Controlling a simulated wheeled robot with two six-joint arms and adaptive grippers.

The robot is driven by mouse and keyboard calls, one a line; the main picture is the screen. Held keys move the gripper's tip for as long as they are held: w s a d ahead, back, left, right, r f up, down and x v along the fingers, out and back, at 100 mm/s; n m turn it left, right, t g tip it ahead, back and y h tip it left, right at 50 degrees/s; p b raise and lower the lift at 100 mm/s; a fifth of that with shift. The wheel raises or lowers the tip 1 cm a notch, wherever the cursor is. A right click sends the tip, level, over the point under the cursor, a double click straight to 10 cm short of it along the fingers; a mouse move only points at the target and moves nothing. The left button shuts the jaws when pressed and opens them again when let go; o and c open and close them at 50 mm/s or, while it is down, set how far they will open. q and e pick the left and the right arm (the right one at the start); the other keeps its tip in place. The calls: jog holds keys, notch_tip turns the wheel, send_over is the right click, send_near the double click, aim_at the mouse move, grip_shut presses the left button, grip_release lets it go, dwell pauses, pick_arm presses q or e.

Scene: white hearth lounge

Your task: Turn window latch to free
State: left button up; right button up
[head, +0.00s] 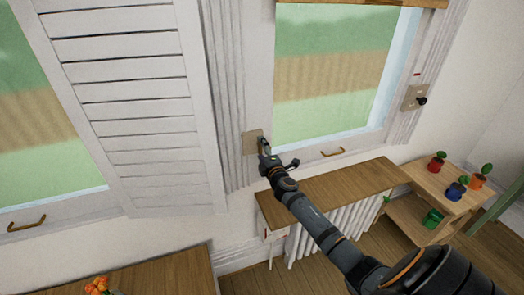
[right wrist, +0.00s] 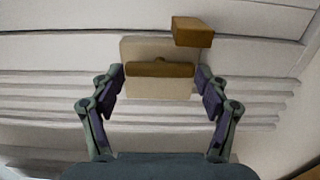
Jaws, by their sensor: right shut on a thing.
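The window latch is a beige plate (head: 250,145) beside the window, between the slatted shutter and the pane. In the right wrist view, its plate (right wrist: 160,88) carries a brown bar-shaped handle (right wrist: 160,69) lying level across the picture. A separate brown block (right wrist: 192,31) sits just above and to the right of the bar. My right gripper (head: 263,147) is at the plate. In the head view, the gripper hides the handle. My left gripper is not in view.
A white slatted shutter (head: 130,90) stands left of the latch. Below are a wooden shelf (head: 325,190) over a white radiator (head: 330,226) and a side table (head: 455,200) with small potted plants. A plate with a black knob (head: 421,101) is right of the window.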

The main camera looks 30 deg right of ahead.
jog(key=o, duration=1.1)
jog(key=shift+o, duration=0.2)
jog(key=v, duration=1.2)
jog(key=shift+f, duration=0.1)
jog(key=s+d+f+m+g, duration=0.1)
jog(key=s+f+m+g, duration=0.3)
jog(key=f, duration=0.8)
jog(key=s+d+f+m+g, duration=0.15)
jog(key=s+f, duration=0.45)
jog(key=f, duration=0.6)
jog(key=s+d+f+m+g, duration=0.1)
jog(key=s+f+m+g, duration=0.3)
jog(key=f, duration=0.8)
jog(key=s+a+f+m+g+y, duration=0.1)
jog(key=s+a+f, duration=0.3)
jog(key=s, duration=0.6)
jog(key=s+a+f+m+g+y, duration=0.1)
jog(key=s+a+f+m+g, duration=0.1)
jog(key=s+a+f, duration=0.3)
jog(key=s+a+f+m+g+y, duration=0.1)
jog(key=s+a+f+m+g, duration=0.1)
jog(key=s+a+f, duration=0.3)
jog(key=s+f+g, duration=0.1)
jog(key=s+f, duration=0.3)
jog(key=s, duration=0.7)
jog(key=shift+f+m+g+y, duration=0.3)
jog(key=shift+m+g, duration=0.05)
